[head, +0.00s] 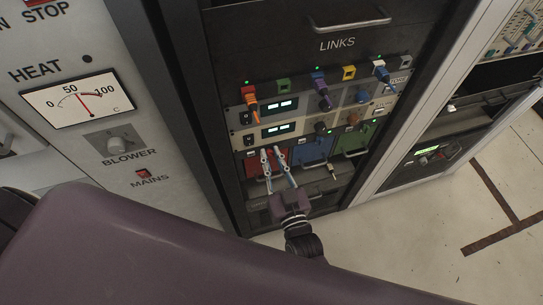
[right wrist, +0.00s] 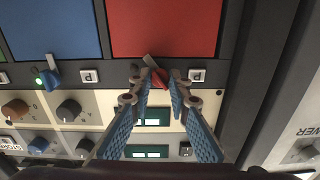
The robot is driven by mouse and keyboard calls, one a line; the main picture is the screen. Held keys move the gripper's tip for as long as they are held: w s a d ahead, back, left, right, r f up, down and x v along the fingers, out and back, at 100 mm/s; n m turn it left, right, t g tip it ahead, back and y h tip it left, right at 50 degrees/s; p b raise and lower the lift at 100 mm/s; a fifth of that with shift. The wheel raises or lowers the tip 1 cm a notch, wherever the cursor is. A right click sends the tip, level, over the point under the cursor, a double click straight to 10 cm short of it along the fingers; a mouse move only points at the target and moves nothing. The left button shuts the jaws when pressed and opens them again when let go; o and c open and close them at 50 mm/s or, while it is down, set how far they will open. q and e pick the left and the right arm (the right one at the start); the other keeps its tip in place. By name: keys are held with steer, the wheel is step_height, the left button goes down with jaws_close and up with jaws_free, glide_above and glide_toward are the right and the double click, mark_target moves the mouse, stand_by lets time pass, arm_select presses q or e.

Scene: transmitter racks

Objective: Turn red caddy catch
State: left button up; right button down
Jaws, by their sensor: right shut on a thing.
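The red caddy (head: 252,166) sits in the rack at the lower left of the row, and fills the upper middle of the right wrist view (right wrist: 165,28). Its red catch (right wrist: 159,78) is a small knob at the caddy's edge, with a pale lever tilted over that edge. My right gripper (right wrist: 158,82) is shut on the catch, one fingertip on each side. In the head view my right gripper (head: 272,153) reaches the caddy row from below and the catch is hidden behind its fingers. My left gripper is not in view.
A blue caddy (head: 308,153) and a green caddy (head: 356,140) sit beside the red one. The blue catch (right wrist: 50,78) has a lit green lamp. Orange, purple and blue plugs project above. The dark rack post (right wrist: 262,85) stands close beside the red caddy.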

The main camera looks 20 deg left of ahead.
steer(key=m, duration=0.3)
steer(key=shift+r+m, duration=0.1)
steer(key=shift+m, duration=0.3)
steer(key=shift+w+m+b, duration=0.1)
steer(key=shift+m+b, duration=0.3)
steer(key=shift+m, duration=1.9)
steer(key=c, duration=1.8)
jaws_free()
steer(key=shift+d, duration=0.1)
steer(key=v, duration=1.1)
steer(key=shift+s+d, duration=0.2)
steer(key=shift+s, duration=0.15)
